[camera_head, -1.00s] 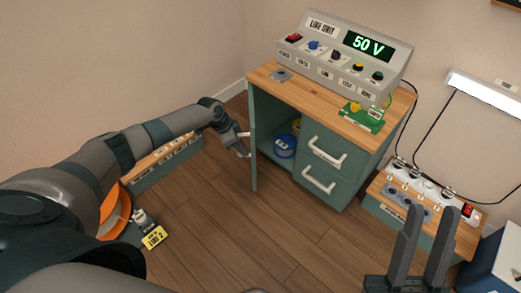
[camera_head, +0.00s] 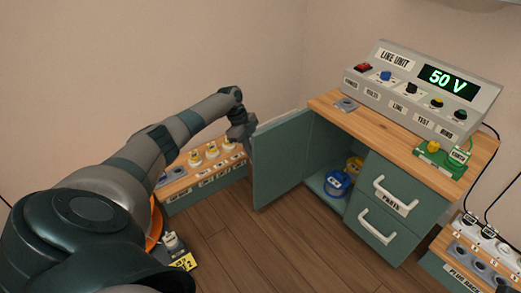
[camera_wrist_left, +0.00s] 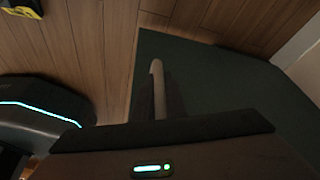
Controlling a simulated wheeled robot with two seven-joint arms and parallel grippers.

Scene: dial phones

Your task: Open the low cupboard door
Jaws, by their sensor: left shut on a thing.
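The low cupboard door (camera_head: 280,160) is a green panel on the left of the bench unit, swung well open. Its inside face shows in the head view. My left gripper (camera_head: 248,140) is at the door's free edge, on its outer side. In the left wrist view, my left gripper (camera_wrist_left: 160,98) is shut on the pale door handle (camera_wrist_left: 157,75), and the dark green door face (camera_wrist_left: 220,75) lies beyond. The jaws hide part of the handle. My right gripper cannot be made out.
A blue container (camera_head: 337,184) and a yellow one (camera_head: 354,168) stand inside the cupboard. Drawers (camera_head: 388,198) are to its right. Wooden floor (camera_head: 240,245) is clear in front.

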